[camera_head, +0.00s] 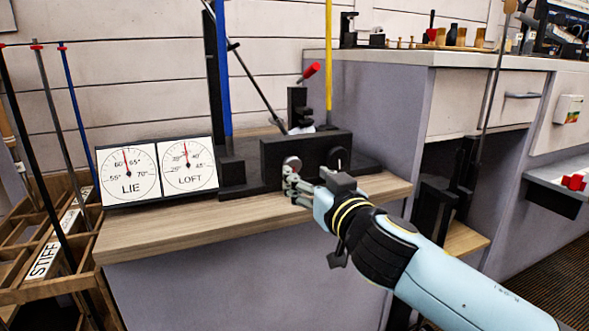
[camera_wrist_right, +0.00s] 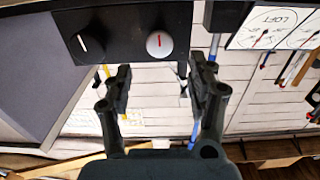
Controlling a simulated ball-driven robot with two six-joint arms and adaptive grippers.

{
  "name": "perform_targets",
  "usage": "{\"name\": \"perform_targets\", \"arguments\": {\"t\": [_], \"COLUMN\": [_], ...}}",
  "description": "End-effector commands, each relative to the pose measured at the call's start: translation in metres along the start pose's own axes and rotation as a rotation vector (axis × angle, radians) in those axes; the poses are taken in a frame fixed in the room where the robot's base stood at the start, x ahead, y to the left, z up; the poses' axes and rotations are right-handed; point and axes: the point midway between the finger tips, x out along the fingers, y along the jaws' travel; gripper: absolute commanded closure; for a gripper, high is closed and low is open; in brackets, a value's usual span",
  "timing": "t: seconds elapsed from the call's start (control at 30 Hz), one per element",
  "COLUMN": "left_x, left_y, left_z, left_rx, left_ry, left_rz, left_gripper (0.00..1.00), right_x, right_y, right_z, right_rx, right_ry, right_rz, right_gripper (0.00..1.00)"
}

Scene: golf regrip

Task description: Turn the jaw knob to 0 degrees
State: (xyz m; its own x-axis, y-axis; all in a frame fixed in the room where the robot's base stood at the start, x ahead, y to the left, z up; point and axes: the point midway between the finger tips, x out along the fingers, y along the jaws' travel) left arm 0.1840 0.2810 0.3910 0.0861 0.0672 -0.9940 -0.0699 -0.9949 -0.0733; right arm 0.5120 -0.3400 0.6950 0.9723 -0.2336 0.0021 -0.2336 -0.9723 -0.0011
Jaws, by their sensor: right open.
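A black block (camera_head: 272,152) on the wooden bench top carries two round knobs on its front. The left one is silver (camera_head: 291,162) and shows a red mark in the right wrist view (camera_wrist_right: 159,43). The right one is black (camera_head: 338,157) with a white mark, also in the right wrist view (camera_wrist_right: 91,44). I cannot tell which is the jaw knob. My right gripper (camera_head: 294,182) is open and empty, its fingers just in front of and below the silver knob. In the right wrist view its fingers (camera_wrist_right: 160,78) stand apart with nothing between them. My left gripper is out of view.
Two dial panels, LIE (camera_head: 130,172) and LOFT (camera_head: 188,164), stand left of the block. A clamp with a red-tipped lever (camera_head: 309,72) and a slanted club shaft (camera_head: 255,75) rise behind it. A grey cabinet (camera_head: 385,110) stands right. Bare bench top (camera_head: 190,215) lies in front.

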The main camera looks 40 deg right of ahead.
Motion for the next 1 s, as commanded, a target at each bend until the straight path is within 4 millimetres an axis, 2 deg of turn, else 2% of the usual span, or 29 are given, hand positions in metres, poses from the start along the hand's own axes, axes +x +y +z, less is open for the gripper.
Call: {"name": "perform_targets", "arguments": {"t": [0.1,0.33,0.5,0.73,1.0], "left_x": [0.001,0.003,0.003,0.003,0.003], "left_y": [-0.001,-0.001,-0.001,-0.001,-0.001], "left_z": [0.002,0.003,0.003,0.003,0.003], "left_rx": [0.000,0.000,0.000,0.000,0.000], "left_ry": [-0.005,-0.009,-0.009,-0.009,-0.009], "left_rz": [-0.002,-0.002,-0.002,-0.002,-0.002], "left_gripper": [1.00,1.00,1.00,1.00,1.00], "right_x": [0.026,0.061,0.070,0.070,0.070], "right_y": [0.000,0.000,0.000,0.000,0.000], "right_z": [-0.002,0.000,0.001,0.001,0.001], "right_rx": [-0.001,-0.001,-0.001,-0.001,-0.001], "right_ry": [0.002,0.000,-0.001,-0.002,-0.002], "right_rz": [0.001,0.000,-0.001,0.000,0.000], "right_gripper": [0.42,0.42,0.42,0.42,0.76]}}
